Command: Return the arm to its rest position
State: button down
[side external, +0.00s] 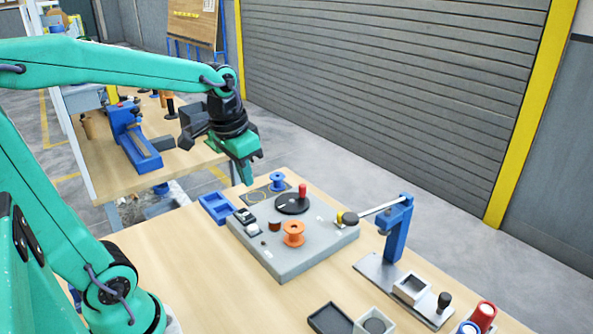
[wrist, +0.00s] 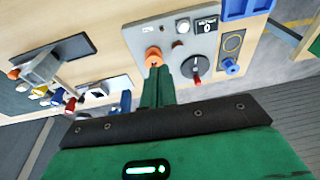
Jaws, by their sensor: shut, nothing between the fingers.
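My green and black gripper (side external: 246,176) is shut and empty. In the side external view it hangs in the air near the back left of the grey winding base (side external: 283,268), apart from the things there. The base carries an orange spool (side external: 293,234) and a black disc (side external: 291,205) with a red knob (side external: 302,190). A blue spool (side external: 277,181) stands at its back. In the wrist view the closed fingers (wrist: 159,72) appear between the orange spool (wrist: 153,57) and the black disc (wrist: 193,69). No separate rest marker shows.
A blue lever stand (side external: 398,228) with a rod stands right of the base. A blue tray (side external: 216,207) lies at its left. A black tray (side external: 330,318) and red spool (side external: 483,314) are in front. Another bench with a blue device (side external: 136,145) is behind left. Bare table lies front left.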

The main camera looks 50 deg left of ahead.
jog(key=s+d+t, duration=0.3)
jog(key=s+d, duration=0.2)
jog(key=s, duration=0.2)
jog(key=shift+s+d+r, duration=0.25)
jog(key=shift+s+r, duration=0.1)
jog(key=shift+r, duration=0.05)
